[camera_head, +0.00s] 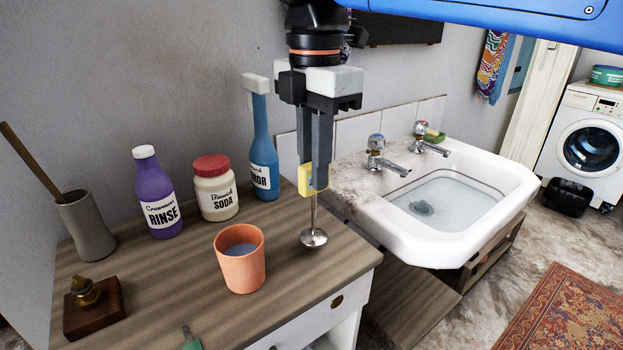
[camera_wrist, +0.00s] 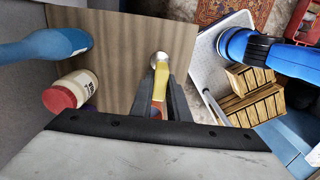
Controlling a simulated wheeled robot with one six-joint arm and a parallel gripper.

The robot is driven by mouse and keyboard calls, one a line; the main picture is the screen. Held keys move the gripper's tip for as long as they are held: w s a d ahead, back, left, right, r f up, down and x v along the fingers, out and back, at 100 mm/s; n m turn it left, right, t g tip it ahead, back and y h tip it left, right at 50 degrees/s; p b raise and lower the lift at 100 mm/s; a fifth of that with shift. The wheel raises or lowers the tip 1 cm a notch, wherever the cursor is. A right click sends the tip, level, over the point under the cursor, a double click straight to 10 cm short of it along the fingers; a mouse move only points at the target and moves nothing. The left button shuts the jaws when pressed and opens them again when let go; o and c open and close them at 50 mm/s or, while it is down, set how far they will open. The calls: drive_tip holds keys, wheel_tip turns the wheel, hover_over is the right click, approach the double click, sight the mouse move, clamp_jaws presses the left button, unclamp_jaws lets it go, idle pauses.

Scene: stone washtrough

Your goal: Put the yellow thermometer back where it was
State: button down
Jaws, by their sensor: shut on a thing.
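The yellow thermometer (camera_head: 305,180) is upright in my gripper (camera_head: 315,178), which is shut on its yellow handle. Its thin metal stem points down and ends in a round shiny metal disc over the wooden counter top (camera_head: 190,290); I cannot tell if the disc touches the wood. The wrist view also shows the yellow handle (camera_wrist: 161,78) between my fingers, with the pale disc beyond it. An orange cup (camera_head: 240,270) with bluish liquid stands just left of the disc, apart from it.
A blue bottle (camera_head: 262,150), a soda jar (camera_head: 215,195) and a purple rinse bottle (camera_head: 158,200) stand behind. A grey brush holder (camera_head: 85,220) and a wooden block with brass knob (camera_head: 93,312) are at left. The white sink (camera_head: 420,240) with water is right.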

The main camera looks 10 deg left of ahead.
drive_tip(key=shift+f, duration=1.3)
drive_tip(key=c, duration=1.7)
unclamp_jaws()
wheel_tip(320, 180, up, 12)
drive_tip(key=shift+r, duration=0.15)
